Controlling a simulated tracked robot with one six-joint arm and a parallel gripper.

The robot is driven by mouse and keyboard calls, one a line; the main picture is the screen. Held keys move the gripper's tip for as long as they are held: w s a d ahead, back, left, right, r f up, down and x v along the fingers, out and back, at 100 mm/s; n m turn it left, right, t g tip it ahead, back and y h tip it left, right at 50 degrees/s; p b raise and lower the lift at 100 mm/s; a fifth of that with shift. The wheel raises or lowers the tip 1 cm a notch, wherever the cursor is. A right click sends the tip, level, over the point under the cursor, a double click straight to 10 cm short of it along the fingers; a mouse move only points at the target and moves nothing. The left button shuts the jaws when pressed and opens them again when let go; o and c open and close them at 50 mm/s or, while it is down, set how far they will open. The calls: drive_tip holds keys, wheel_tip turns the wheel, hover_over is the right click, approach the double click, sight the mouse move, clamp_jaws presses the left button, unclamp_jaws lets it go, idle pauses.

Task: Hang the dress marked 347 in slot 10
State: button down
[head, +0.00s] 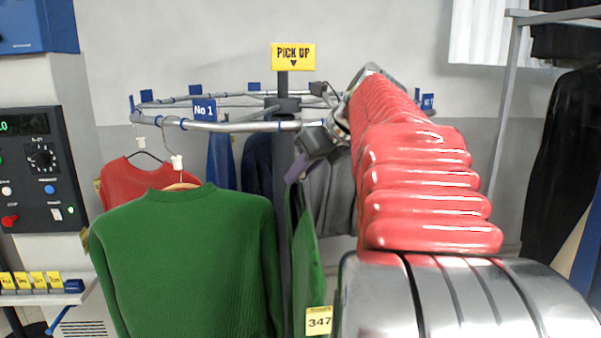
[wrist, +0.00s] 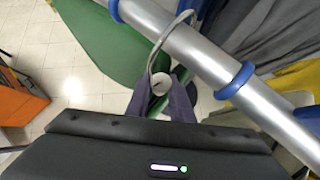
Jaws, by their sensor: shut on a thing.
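The green dress with the yellow tag 347 (head: 305,255) hangs below my gripper (head: 300,166), in front of the rail's post. It also shows as green cloth in the wrist view (wrist: 115,45). My gripper's purple fingers (wrist: 162,98) are shut on the white neck of its hanger (wrist: 158,82). The hanger's hook (wrist: 160,45) reaches up to the rail (wrist: 195,55) and its tip overlaps the rail in the picture. I cannot tell whether the hook rests on it. Blue rings (wrist: 234,80) divide the rail. No number 10 is readable.
A green sweater (head: 185,255) and a red garment (head: 140,180) hang at the rail's left, near the No 1 sign (head: 204,110). Blue and grey garments hang behind. A control panel (head: 38,165) stands at the left and dark clothes (head: 565,150) hang at the right.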

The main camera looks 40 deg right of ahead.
drive_tip(key=c, duration=1.5)
unclamp_jaws()
drive_tip(key=v, duration=1.3)
drive_tip(key=shift+s+r, duration=0.25)
drive_tip(key=shift+s, duration=0.05)
